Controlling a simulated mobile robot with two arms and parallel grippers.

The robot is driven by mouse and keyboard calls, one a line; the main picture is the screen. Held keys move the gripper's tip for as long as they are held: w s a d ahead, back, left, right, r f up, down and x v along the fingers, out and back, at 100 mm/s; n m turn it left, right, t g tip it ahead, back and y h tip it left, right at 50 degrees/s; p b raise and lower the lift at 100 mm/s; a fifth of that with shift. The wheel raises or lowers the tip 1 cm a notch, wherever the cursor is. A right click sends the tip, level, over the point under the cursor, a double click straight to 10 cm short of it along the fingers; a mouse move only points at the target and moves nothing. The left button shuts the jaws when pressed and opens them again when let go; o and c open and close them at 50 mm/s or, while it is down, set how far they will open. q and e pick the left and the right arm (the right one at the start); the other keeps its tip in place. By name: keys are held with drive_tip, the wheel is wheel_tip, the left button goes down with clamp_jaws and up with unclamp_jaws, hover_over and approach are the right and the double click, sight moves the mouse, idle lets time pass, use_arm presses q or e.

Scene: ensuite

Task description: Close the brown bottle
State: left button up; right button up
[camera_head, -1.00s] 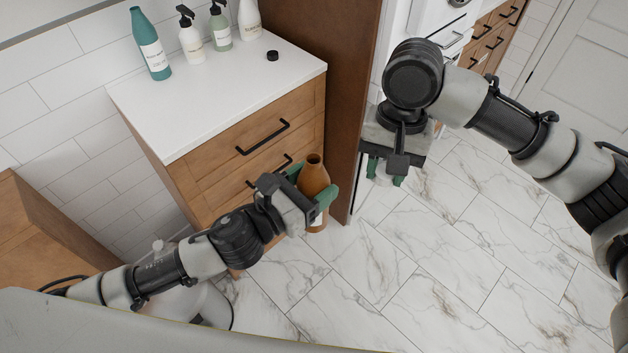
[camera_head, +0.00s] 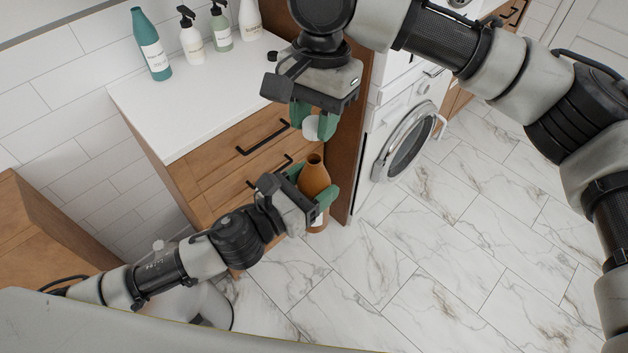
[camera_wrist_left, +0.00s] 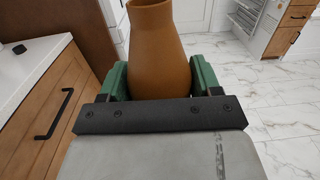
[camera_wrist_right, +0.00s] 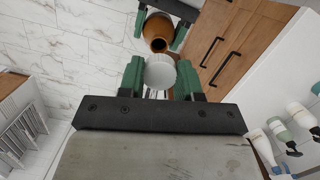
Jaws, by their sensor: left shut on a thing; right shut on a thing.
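The brown bottle (camera_head: 314,177) is upright in front of the drawers, its mouth open and uncapped. My left gripper (camera_head: 312,192) is shut on its body; the bottle also fills the middle of the left wrist view (camera_wrist_left: 158,50). My right gripper (camera_head: 314,122) is shut on a white cap (camera_head: 311,127) and holds it above the bottle, apart from it. In the right wrist view the ribbed white cap (camera_wrist_right: 160,71) sits between the green fingers, with the dark bottle mouth (camera_wrist_right: 158,45) beyond it.
A white-topped wooden drawer cabinet (camera_head: 180,125) stands close behind both grippers. On it are a teal bottle (camera_head: 150,45), several pump and plain bottles, and a small dark object. A white washing machine (camera_head: 405,140) stands right of a brown panel.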

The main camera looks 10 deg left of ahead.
sight(312, 159)
drive_tip(key=shift+f, duration=1.95)
drive_tip(key=shift+s, duration=0.1)
drive_tip(key=shift+f, duration=0.9)
drive_tip(key=shift+f, duration=0.6)
drive_tip(key=m, duration=0.7)
drive_tip(key=shift+t+y, duration=0.4)
drive_tip(key=m, duration=0.3)
drive_tip(key=shift+a+m, duration=0.1)
drive_tip(key=shift+m, duration=0.3)
drive_tip(key=shift+m+t, duration=0.4)
drive_tip(key=shift+m, duration=0.7)
